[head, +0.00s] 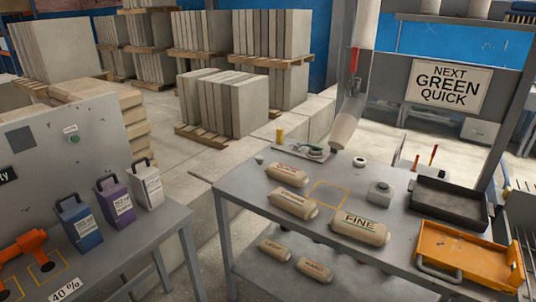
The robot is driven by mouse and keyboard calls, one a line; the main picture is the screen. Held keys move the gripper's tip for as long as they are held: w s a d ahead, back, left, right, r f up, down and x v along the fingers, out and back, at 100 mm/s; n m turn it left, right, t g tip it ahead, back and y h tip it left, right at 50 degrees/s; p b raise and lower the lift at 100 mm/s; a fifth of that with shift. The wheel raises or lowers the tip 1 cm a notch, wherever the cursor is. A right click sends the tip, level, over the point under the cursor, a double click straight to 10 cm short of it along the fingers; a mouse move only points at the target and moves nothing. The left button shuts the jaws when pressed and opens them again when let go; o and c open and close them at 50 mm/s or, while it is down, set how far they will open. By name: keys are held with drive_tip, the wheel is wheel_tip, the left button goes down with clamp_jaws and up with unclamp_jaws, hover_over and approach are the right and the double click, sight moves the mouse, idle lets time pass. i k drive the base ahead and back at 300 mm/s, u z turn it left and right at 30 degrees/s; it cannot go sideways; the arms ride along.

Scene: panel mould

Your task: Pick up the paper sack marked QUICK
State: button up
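Several pale tan paper sacks lie on and under the grey table. The front sack (360,227) on the tabletop reads FINE. Left of it lies a sack with small dark print (293,204), and behind that a sack with reddish print (287,176). On the lower shelf lie a sack with yellowish print (275,250) and a sack with red print (314,270). The print on these four is too small to read surely, so I cannot tell which is marked QUICK. My gripper is not in view.
A sign (448,86) shows GREEN and QUICK. An empty yellow outline (329,195) marks the grey tabletop (240,190). A black tray (450,204) and an orange tray (470,252) stand right. A chute (346,122) hangs behind. Coloured jugs (115,205) stand on the left bench.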

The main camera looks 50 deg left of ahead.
sight(294, 176)
drive_tip(key=k, duration=0.25)
drive_tip(key=u, duration=1.95)
drive_tip(key=i, duration=0.15)
drive_tip(key=z, duration=0.15)
